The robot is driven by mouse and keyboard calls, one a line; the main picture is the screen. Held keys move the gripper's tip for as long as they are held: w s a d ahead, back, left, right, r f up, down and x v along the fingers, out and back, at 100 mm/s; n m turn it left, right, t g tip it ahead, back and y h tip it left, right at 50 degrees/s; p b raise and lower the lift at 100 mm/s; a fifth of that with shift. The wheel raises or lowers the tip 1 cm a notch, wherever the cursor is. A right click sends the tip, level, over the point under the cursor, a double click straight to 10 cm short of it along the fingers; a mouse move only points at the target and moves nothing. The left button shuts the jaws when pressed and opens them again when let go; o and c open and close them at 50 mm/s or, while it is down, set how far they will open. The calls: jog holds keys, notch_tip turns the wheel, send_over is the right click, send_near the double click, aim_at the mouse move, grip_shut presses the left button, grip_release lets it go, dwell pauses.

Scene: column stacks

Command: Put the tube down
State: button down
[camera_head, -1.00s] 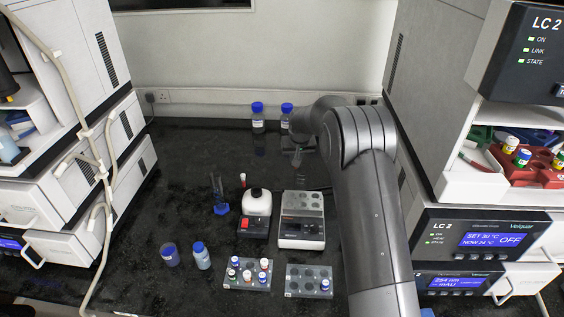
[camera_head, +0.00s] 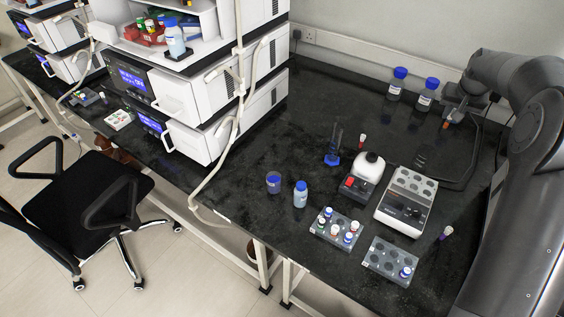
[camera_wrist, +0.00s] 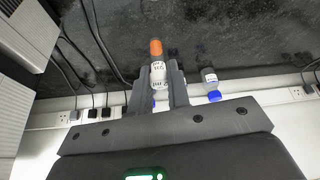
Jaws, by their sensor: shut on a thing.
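In the head view the tube's orange end (camera_head: 446,125) points down, above the bench top; I cannot tell the exact gap. The tube's other end is largely hidden by my fingers.
Blue-capped bottles (camera_head: 397,85) (camera_head: 427,97) stand close to my gripper. A block with wells (camera_head: 402,210), a mixer (camera_head: 362,180) and two racks (camera_head: 337,229) (camera_head: 390,262) stand nearer. A loose tube (camera_head: 446,233) stands right of the block. A dark cable lies near my gripper.

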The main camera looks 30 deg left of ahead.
notch_tip(320, 180, up, 2)
jog(key=s+a+n+y, duration=0.1)
jog(key=s+a+n, duration=0.1)
jog(key=s+a, duration=0.7)
jog(key=s+a+n, duration=0.1)
jog(key=s+a, duration=0.5)
jog(key=a, duration=0.8)
jog(key=s+a+n+y, duration=0.1)
jog(key=s+a+n, duration=0.1)
jog(key=s+a, duration=0.7)
jog(key=s+f+x, duration=0.1)
jog(key=s+x, duration=0.1)
jog(key=x, duration=1)
jog(key=shift+g, duration=0.4)
jog(key=s+a+f, duration=0.1)
jog(key=a+f, duration=0.1)
jog(key=a, duration=0.1)
jog(key=s+a+f, duration=0.1)
jog(key=a+f, duration=0.1)
jog(key=a, duration=0.2)
jog(key=s+a+f, duration=0.1)
jog(key=a+f, duration=0.2)
jog(key=shift+s+a, duration=0.2)
jog(key=shift+s, duration=0.05)
jog(key=shift+f, duration=1.85)
jog(key=shift+f, duration=0.1)
